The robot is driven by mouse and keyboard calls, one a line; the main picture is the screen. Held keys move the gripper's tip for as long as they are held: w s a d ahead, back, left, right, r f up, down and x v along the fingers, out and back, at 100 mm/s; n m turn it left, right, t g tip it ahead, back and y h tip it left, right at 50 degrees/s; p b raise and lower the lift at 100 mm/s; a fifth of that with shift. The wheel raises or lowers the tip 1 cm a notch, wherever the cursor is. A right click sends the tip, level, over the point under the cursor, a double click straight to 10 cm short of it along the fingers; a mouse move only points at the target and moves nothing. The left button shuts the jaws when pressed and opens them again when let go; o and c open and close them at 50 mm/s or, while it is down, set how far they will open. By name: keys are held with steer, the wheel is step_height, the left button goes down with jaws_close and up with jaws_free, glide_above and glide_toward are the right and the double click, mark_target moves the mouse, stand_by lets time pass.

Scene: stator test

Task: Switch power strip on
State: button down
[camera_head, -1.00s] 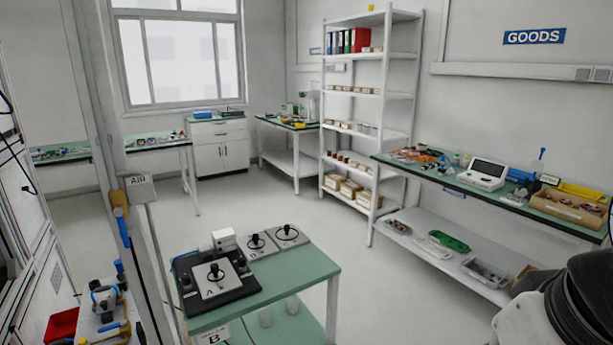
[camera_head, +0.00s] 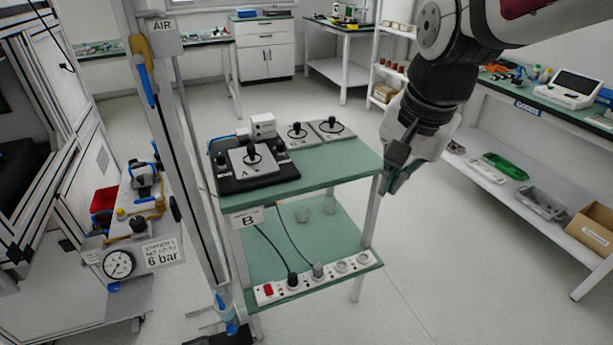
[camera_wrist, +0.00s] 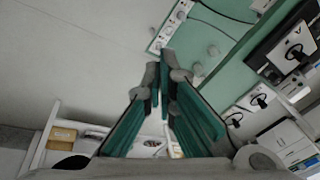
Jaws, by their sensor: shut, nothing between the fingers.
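The white power strip (camera_head: 315,276) lies along the front edge of the lower shelf of the small green table. Its red switch (camera_head: 268,290) is at the left end, and two plugs with cables sit in its sockets. The strip also shows in the wrist view (camera_wrist: 172,24) near the top; I cannot tell the switch's position. My gripper (camera_head: 390,190) hangs to the right of the table, higher than the strip and apart from it. In the wrist view its teal fingers (camera_wrist: 163,62) come together at the tips with nothing between them.
The table top (camera_head: 330,165) carries a black fixture (camera_head: 250,165), a white box (camera_head: 263,125) and grey plates. A post with an AIR sign (camera_head: 165,27) and a gauge (camera_head: 118,263) stand at left. A goods bench (camera_head: 560,120) is at right. Floor in front is clear.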

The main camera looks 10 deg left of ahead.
steer(key=w+a+f+m+b, duration=0.2)
steer(key=w+a+f+b, duration=0.3)
steer(key=a+f, duration=0.4)
steer(key=m+g+b, duration=0.2)
steer(key=m+b, duration=0.2)
steer(key=b, duration=0.5)
glide_above(267, 285)
steer(key=s, duration=0.2)
step_height(267, 285, down, 30)
steer(key=shift+w+d+f, duration=0.15)
steer(key=shift+w+d, duration=0.1)
steer(key=shift+d, duration=0.15)
steer(key=shift+f, duration=0.1)
steer(key=f+b, duration=0.1)
steer(key=f, duration=0.3)
steer(key=w+f+b, duration=0.1)
steer(key=f+b, duration=0.1)
steer(key=f, duration=0.3)
steer(key=f+b, duration=0.2)
steer(key=f, duration=0.2)
steer(key=shift+w+a+f, duration=0.25)
steer(key=shift+a+f, duration=0.1)
steer(key=shift+a, duration=0.05)
steer(key=shift+w+f, duration=0.1)
steer(key=shift+f, duration=0.25)
